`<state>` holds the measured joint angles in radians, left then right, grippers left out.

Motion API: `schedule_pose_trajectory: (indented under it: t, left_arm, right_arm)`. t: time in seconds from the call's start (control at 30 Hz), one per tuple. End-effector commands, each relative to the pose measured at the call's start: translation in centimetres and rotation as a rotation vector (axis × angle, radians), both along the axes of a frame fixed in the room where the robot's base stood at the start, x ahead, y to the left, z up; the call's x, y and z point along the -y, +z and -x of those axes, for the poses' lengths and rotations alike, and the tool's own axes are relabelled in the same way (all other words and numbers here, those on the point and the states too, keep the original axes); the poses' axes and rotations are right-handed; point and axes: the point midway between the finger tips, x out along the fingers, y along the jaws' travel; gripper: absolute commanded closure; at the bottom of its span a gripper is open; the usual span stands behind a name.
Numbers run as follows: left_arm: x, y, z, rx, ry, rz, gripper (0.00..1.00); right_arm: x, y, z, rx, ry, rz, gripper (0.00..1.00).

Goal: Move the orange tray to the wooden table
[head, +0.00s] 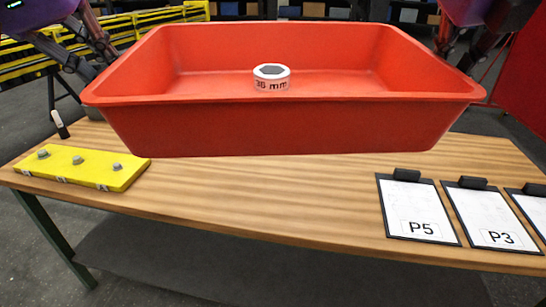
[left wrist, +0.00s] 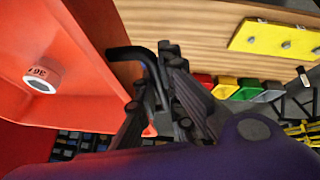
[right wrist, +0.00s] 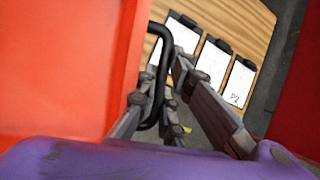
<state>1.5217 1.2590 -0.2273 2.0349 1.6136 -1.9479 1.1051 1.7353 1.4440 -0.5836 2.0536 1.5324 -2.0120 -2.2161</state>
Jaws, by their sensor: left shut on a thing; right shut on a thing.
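The orange tray (head: 275,125) is held level in the air, with the wooden table (head: 250,185) below and behind it in the head view. A white ring-shaped part marked 36 mm (head: 271,78) sits inside the tray; it also shows in the left wrist view (left wrist: 41,77). My left gripper (left wrist: 158,92) is shut on the tray's black handle at its left end. My right gripper (right wrist: 154,100) is shut on the black handle at the right end. In the head view the tray's rim partly hides both grippers' fingers.
A yellow board (head: 80,167) with several grey knobs lies on the table's left side. Clipboards marked P5 (head: 416,210) and P3 (head: 491,215), and a third one (head: 532,205), lie at the right. The table's middle front is clear. A red panel (head: 526,70) stands at the right.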

Motion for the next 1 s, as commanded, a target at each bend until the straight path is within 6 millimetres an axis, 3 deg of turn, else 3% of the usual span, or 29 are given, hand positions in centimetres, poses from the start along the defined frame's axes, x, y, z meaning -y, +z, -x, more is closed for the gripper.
schedule_pose_trajectory:
  t: [0.37,1.0]
  left_arm:
    - [0.4,-0.6,-0.1,0.004,-0.014,0.006,1.00]
    - [0.4,-8.7,-1.6,0.000,-0.013,0.006,1.00]
  right_arm:
    - [-0.4,-0.6,-0.1,0.001,0.016,-0.004,1.00]
    - [-0.4,-8.7,-1.7,-0.002,0.014,-0.003,1.00]
